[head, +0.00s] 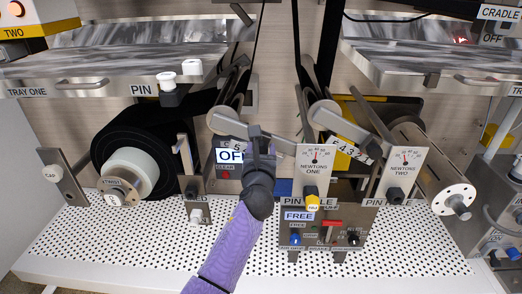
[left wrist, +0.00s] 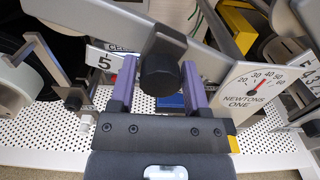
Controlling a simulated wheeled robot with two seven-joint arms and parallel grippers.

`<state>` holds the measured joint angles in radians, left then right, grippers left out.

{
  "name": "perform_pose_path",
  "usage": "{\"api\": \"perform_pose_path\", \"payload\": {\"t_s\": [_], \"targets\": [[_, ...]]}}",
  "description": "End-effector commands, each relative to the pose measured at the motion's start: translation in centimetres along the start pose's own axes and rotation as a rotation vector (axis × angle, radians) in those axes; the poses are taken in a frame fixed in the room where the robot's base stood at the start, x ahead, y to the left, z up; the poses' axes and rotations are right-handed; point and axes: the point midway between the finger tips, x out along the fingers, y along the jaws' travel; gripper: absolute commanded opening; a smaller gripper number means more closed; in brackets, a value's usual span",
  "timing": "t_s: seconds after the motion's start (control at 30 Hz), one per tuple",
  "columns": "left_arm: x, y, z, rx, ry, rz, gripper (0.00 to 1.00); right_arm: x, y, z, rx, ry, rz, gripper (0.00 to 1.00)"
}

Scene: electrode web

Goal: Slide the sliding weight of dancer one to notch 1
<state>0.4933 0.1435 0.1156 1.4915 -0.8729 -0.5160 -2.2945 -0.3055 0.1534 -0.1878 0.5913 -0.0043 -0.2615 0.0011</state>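The sliding weight of dancer one shows in the left wrist view as a dark round knob (left wrist: 160,76) on a grey metal arm (left wrist: 192,52). My left gripper (head: 262,138) is at dancer one in the head view and hides most of its scale. In the left wrist view its two purple fingers stand on either side of the knob, with what look like narrow gaps. The number 5 on the scale plate (left wrist: 104,61) shows left of the knob; the other numbers are hidden. My right gripper is in neither view.
The NEWTONS ONE dial (head: 314,165) stands just right of my gripper. The NEWTONS TWO dial (head: 404,165) and dancer two's numbered scale (head: 347,149) are further right. A black roll (head: 118,140) is at left. The perforated deck (head: 130,228) is mostly clear in front.

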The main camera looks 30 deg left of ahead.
Motion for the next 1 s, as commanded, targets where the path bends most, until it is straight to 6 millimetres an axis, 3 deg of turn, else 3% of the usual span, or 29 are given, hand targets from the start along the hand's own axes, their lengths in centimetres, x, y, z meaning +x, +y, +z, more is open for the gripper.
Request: {"api": "perform_pose_path", "payload": {"t_s": [0.03, 0.17, 0.2, 0.47, 0.73, 1.0], "targets": [[0.0, 0.0, 0.0, -0.001, 0.000, 0.000, 0.28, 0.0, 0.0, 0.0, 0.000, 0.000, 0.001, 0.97], [0.0, 0.0, 0.0, -0.001, 0.000, 0.000, 0.01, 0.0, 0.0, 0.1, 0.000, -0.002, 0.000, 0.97], [0.0, 0.0, 0.0, -0.001, 0.000, 0.000, 0.00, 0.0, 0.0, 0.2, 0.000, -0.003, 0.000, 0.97], [0.0, -0.3, -0.1, -0.003, 0.000, -0.001, 0.00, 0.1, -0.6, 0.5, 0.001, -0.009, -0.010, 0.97], [0.0, -4.6, -1.9, -0.003, 0.002, -0.003, 0.00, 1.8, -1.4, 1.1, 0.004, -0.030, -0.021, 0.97], [-0.1, -5.5, -1.8, -0.007, 0.001, -0.004, 0.00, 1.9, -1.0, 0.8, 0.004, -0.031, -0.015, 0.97]]}}
